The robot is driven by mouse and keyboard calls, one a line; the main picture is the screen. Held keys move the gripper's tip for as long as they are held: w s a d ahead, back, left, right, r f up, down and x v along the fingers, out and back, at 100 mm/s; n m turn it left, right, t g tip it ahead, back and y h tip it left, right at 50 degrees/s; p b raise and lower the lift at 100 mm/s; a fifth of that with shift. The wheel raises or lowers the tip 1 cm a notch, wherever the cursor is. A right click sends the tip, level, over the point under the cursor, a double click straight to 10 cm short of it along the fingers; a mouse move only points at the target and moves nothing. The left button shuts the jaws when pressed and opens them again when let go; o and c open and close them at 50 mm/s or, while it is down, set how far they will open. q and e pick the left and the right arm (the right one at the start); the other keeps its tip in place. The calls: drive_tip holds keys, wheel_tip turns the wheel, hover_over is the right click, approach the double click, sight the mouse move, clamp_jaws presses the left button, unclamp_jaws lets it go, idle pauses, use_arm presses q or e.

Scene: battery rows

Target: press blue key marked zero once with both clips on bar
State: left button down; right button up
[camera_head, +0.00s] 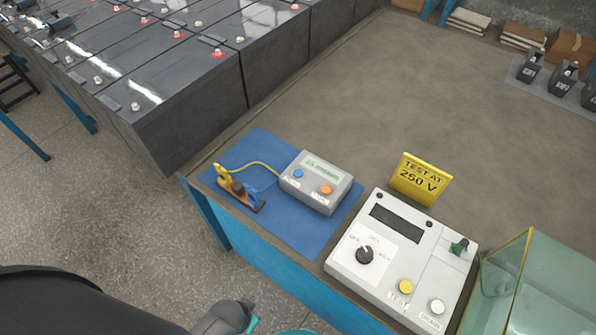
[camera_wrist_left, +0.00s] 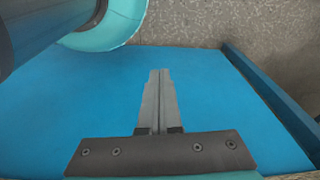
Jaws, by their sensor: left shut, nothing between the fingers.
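A small grey meter (camera_head: 317,181) with a pale display sits on a blue mat (camera_head: 268,150) at the bench corner in the head view. It has a blue key (camera_head: 299,173) and an orange key (camera_head: 326,189); their small labels are not readable. My left gripper (camera_wrist_left: 160,74) is shut and empty before a plain blue panel, away from the keys. My right gripper is out of view.
A white tester (camera_head: 400,262) with a dial and yellow and white buttons stands right of the mat. Behind it is a yellow "TEST AT 250 V" sign (camera_head: 420,178). A glass-walled box (camera_head: 545,290) is at lower right. Large dark batteries (camera_head: 175,95) stand at upper left.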

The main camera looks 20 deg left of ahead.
use_arm(q)
drive_tip(key=w+r, duration=0.5)
drive_tip(key=r, duration=0.4)
wheel_tip(320, 180, up, 20)
drive_tip(key=n+t+h, duration=0.4)
drive_tip(key=t+h, duration=0.1)
hover_over(295, 176)
drive_tip(key=shift+f, duration=0.2)
drive_tip(key=shift+f, duration=0.1)
wheel_tip(295, 176, down, 8)
drive_tip(key=b, duration=0.8)
drive_tip(key=shift+f+b, duration=0.3)
drive_tip(key=shift+f, duration=0.05)
